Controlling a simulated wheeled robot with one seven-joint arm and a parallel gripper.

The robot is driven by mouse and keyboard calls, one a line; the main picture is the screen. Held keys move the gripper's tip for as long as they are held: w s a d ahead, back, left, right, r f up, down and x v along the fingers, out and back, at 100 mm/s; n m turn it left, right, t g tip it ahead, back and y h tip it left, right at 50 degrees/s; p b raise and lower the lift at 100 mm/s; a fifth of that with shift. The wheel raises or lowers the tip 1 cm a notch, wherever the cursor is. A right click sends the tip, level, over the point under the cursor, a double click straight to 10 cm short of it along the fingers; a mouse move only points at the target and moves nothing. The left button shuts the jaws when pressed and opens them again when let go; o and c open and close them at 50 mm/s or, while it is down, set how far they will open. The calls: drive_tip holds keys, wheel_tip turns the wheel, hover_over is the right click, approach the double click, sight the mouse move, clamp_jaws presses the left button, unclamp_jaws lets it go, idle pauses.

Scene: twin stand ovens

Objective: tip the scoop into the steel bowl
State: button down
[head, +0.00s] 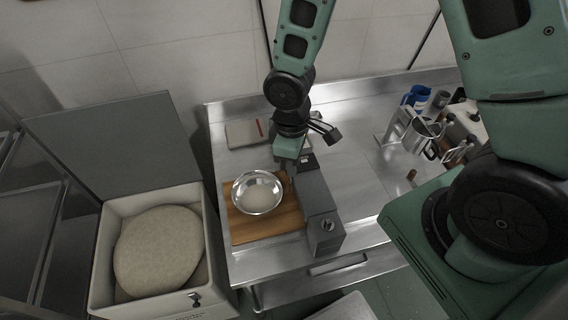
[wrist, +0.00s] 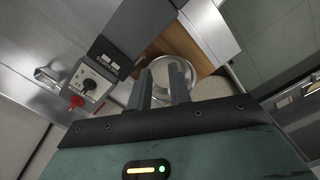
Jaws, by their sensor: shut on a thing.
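The steel bowl (head: 258,193) stands upright on a wooden board (head: 240,228) at the left of the steel counter, with pale contents in it. My gripper (head: 286,168) is low beside the bowl's upper right rim, pointing down. In the wrist view its two fingers (wrist: 163,82) stand a little apart in front of a shiny round rim, probably the bowl's. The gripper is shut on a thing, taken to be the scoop. The scoop itself is mostly hidden by the fingers, and I cannot tell its tilt or whether it touches the bowl.
A grey box-shaped device (head: 318,205) stands close to the right of the board. A bin (head: 200,292) with a large dough mass (head: 158,250) is at the lower left. The counter's middle is mostly clear.

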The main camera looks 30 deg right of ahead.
drive_tip(key=shift+s+d+t+y+p, duration=0.6)
drive_tip(key=shift+t+y+p, duration=0.1)
drive_tip(key=shift+y+p, duration=0.1)
drive_tip(key=shift+s+d+p, duration=0.2)
drive_tip(key=shift+p, duration=0.95)
drive_tip(key=p, duration=0.4)
drive_tip(key=shift+t+y, duration=0.3)
drive_tip(key=shift+y, duration=0.1)
drive_tip(key=p, duration=0.4)
drive_tip(key=shift+s+d+t, duration=0.25)
drive_tip(key=shift+d+t, duration=0.05)
drive_tip(key=shift+s+d+f+t+y, duration=0.15)
drive_tip(key=shift+s+d+t+y, duration=0.05)
drive_tip(key=shift+t+y, duration=0.5)
drive_tip(key=shift+s+d+f+t+y, duration=0.15)
drive_tip(key=shift+d+t+y, duration=0.1)
drive_tip(key=shift+t+y, duration=0.5)
drive_tip(key=shift+s+d+f+t+y, duration=0.1)
drive_tip(key=shift+s+d+t+y, duration=0.1)
drive_tip(key=shift+t+y, duration=0.5)
